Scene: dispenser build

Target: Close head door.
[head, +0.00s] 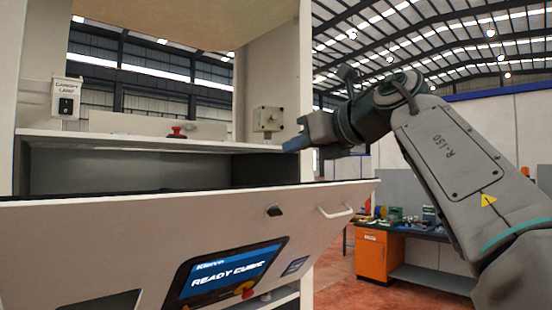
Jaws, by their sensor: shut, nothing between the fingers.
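The head door (110,235) is a wide white panel across the lower left of the head view. It is tilted outward at its top, leaving a dark opening (130,172) behind it. It carries a white handle (335,210) near its right end, a small black latch-like part (274,211) and a screen reading "READY CUBE" (226,276). My gripper (292,145) is shut and empty, above and behind the door's top edge near its right end. It appears apart from the door; its exact distance is unclear.
The white cabinet frame has a post (305,90) close to my gripper. A grey box (267,119), a red button (178,131) and a canopy lamp switch (67,100) are above the opening. An orange workbench (377,258) stands behind at right.

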